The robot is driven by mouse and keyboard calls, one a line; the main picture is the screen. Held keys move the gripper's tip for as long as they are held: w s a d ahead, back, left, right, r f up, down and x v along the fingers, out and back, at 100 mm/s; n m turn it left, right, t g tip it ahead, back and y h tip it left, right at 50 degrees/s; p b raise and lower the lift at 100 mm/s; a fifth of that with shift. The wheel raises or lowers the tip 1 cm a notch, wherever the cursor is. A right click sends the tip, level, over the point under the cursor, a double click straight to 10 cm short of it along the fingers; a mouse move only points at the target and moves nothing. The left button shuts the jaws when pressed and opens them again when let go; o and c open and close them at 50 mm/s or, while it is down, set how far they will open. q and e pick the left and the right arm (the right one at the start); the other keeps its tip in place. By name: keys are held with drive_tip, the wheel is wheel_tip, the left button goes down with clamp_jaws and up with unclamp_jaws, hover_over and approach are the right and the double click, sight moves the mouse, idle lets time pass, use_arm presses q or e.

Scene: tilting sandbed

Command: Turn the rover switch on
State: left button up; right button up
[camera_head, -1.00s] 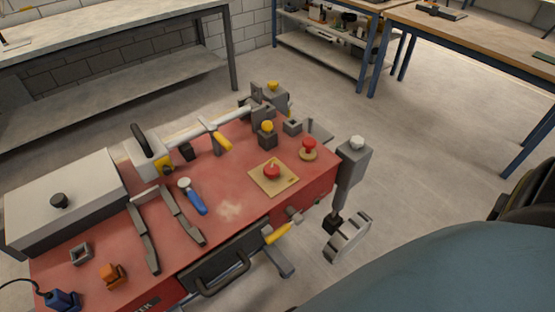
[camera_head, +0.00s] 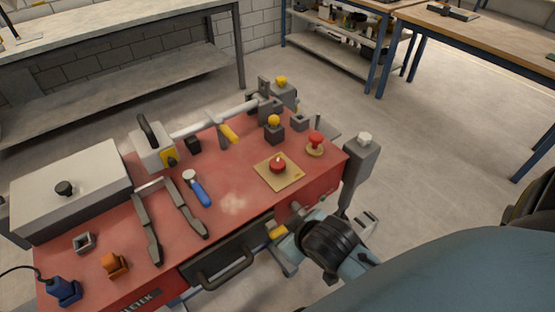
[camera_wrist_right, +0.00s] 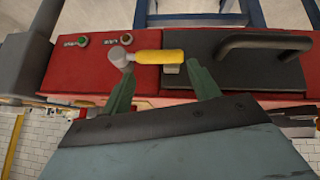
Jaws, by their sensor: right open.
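The red bench (camera_head: 240,190) has a front panel that shows in the right wrist view (camera_wrist_right: 62,75). A lever with a yellow handle (camera_wrist_right: 160,57) and a grey metal end sits on this panel. I cannot tell which of these is the rover switch. My right gripper (camera_wrist_right: 162,82) is open and empty, its fingers spread on either side of the yellow handle's lower edge. In the head view its wrist is at the bench's front, beside the yellow handle (camera_head: 277,231). My left gripper is not in view.
A dark drawer with a curved handle (camera_head: 222,272) is left of the lever. A grey post (camera_head: 360,160) stands at the bench's right corner. A red button on a wooden plate (camera_head: 277,167) and several tools lie on top. Floor to the right is free.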

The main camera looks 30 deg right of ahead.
drive_tip(key=w+a+r+n+t+y, duration=0.25)
drive_tip(key=w+r+t, duration=0.25)
drive_tip(key=w+r, duration=0.4)
drive_tip(key=w+a+r+n+t+y, duration=0.1)
drive_tip(key=w+a+r+n+t, duration=0.2)
drive_tip(key=w+r+t, duration=0.55)
drive_tip(key=s+a+r+n+g+y, duration=0.2)
drive_tip(key=a+r+n+g+y, duration=0.3)
drive_tip(key=a+r+n+y, duration=0.7)
drive_tip(key=n+g+h, duration=1.5)
drive_tip(key=n+g, duration=0.1)
drive_tip(key=n, duration=0.1)
approach(277, 163)
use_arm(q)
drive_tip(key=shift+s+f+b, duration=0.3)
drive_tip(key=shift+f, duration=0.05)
use_arm(e)
wheel_tip(277, 163, down, 9)
drive_tip(key=shift+s+d+r, duration=0.1)
drive_tip(key=shift+r, duration=0.05)
